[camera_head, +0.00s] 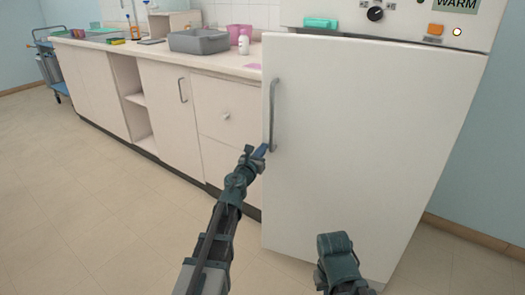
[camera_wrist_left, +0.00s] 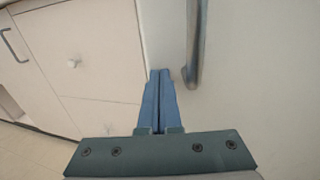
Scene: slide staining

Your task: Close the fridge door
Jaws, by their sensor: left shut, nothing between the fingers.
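The white fridge door (camera_head: 370,150) fills the right of the head view, its left edge sticking out a little past the panel above. I cannot tell whether it is fully shut. Its grey vertical handle (camera_head: 273,115) is near the left edge, and the handle's lower end also shows in the left wrist view (camera_wrist_left: 194,55). My left gripper (camera_head: 262,151) is shut and empty, its blue fingers by the door's left edge, just left of the handle's lower end. In the left wrist view the fingertips (camera_wrist_left: 159,73) point along that edge; contact is unclear. No right gripper fingers show.
A white cabinet row (camera_head: 165,95) with a drawer front (camera_head: 225,113) stands left of the fridge. A grey basin (camera_head: 199,41), white bottle (camera_head: 244,42) and pink items sit on its counter. A blue cart (camera_head: 50,65) is far left. The floor at left is clear.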

